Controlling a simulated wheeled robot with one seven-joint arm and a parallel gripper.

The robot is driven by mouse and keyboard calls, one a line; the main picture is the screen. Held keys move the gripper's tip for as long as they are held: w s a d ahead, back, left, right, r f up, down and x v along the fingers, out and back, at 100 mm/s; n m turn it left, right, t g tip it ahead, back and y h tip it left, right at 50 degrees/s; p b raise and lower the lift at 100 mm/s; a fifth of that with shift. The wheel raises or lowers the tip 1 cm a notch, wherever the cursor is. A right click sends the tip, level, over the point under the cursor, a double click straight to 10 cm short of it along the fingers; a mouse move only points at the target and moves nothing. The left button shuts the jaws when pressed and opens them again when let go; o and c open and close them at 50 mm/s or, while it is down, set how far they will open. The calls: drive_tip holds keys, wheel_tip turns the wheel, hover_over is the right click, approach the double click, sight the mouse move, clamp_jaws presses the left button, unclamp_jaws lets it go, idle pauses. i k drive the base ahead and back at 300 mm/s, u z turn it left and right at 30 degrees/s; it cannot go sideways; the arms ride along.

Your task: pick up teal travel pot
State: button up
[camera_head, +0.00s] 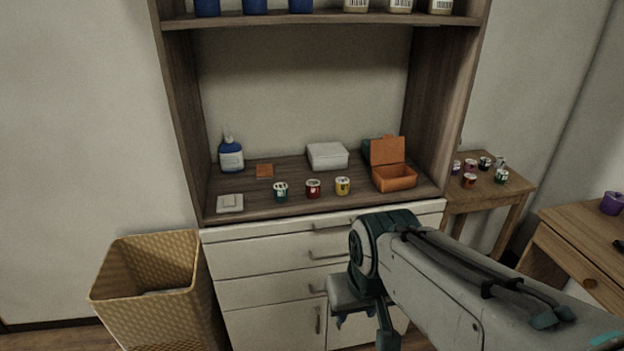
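A small teal pot (281,192) with a pale lid stands upright at the front left of the wooden cabinet top (250,208). A red pot (313,188) and a yellow pot (343,186) stand in a row to its right. My gripper (362,337) hangs in front of the cabinet drawers, below and to the right of the teal pot and well apart from it. Its fingers are spread with nothing visible between them. The lower tips are partly cut off or dim.
An open orange box (394,183), a white box (327,156), a blue bottle (231,156) and a white square (230,203) share the cabinet top. A shelf (320,18) overhangs it. A wicker basket (150,290) stands left; a side table (487,196) holds several more pots.

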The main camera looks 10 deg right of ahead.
sight(280, 189)
drive_tip(key=k, duration=0.6)
drive_tip(key=u, duration=0.55)
drive_tip(key=i, duration=0.65)
drive_tip(key=u, duration=0.4)
drive_tip(key=i, duration=0.9)
drive_tip(key=z, duration=0.65)
drive_tip(key=i, duration=0.5)
drive_tip(key=z, duration=0.35)
